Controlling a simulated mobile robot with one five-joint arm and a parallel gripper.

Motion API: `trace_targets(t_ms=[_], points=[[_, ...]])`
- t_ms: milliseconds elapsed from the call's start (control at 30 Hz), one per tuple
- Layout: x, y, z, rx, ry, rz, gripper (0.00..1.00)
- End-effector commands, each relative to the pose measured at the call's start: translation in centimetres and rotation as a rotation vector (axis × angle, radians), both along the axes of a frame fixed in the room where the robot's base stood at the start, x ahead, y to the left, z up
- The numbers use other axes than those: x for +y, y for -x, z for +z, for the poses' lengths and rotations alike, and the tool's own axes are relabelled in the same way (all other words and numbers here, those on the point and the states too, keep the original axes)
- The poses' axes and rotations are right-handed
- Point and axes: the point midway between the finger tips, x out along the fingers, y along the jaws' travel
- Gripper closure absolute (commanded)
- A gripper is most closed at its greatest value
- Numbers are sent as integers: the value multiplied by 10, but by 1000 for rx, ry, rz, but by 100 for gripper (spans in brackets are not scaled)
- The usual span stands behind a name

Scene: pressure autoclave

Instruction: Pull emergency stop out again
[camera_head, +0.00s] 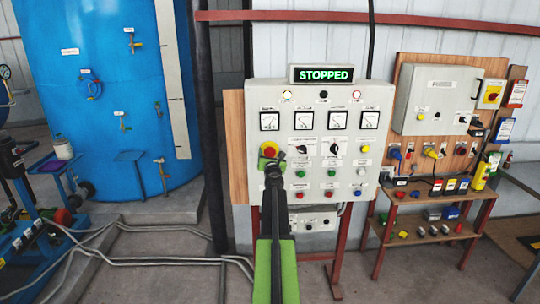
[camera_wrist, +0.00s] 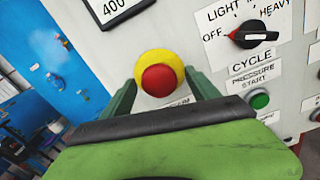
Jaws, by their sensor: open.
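The emergency stop is a red button (camera_wrist: 162,80) on a yellow round base in the wrist view. In the head view the emergency stop (camera_head: 269,150) sits at the left of the grey control panel (camera_head: 375,115), below the left gauge. My gripper (camera_wrist: 160,92) is open, with one green finger on each side of the button. In the head view my gripper (camera_head: 270,163) is at the panel, just below the button and partly hiding it. I cannot tell whether the fingers touch the button. The display (camera_head: 323,74) above the panel reads STOPPED in green.
A selector switch (camera_wrist: 254,35) and a green button (camera_wrist: 259,99) are close to the right of my gripper. A blue tank (camera_head: 105,100) stands at the left. A second board (camera_head: 440,100) and a shelf with loose parts (camera_head: 430,232) are at the right. Grey pipes (camera_head: 150,262) run along the floor.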

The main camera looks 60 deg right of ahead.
Motion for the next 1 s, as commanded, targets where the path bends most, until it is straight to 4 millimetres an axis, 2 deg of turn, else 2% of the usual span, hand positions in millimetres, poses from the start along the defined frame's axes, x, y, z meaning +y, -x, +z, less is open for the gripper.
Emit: trace_targets(t_ms=[100, 367, 467, 900, 1000], points=[[-8, -6, 0, 0, 0, 0, 30], [-8, -6, 0, 0, 0, 0, 30], [-9, -6, 0, 0, 0, -1, 41], [-9, -4, 0, 0, 0, -2, 98], [-9, -4, 0, 0, 0, -3, 100]])
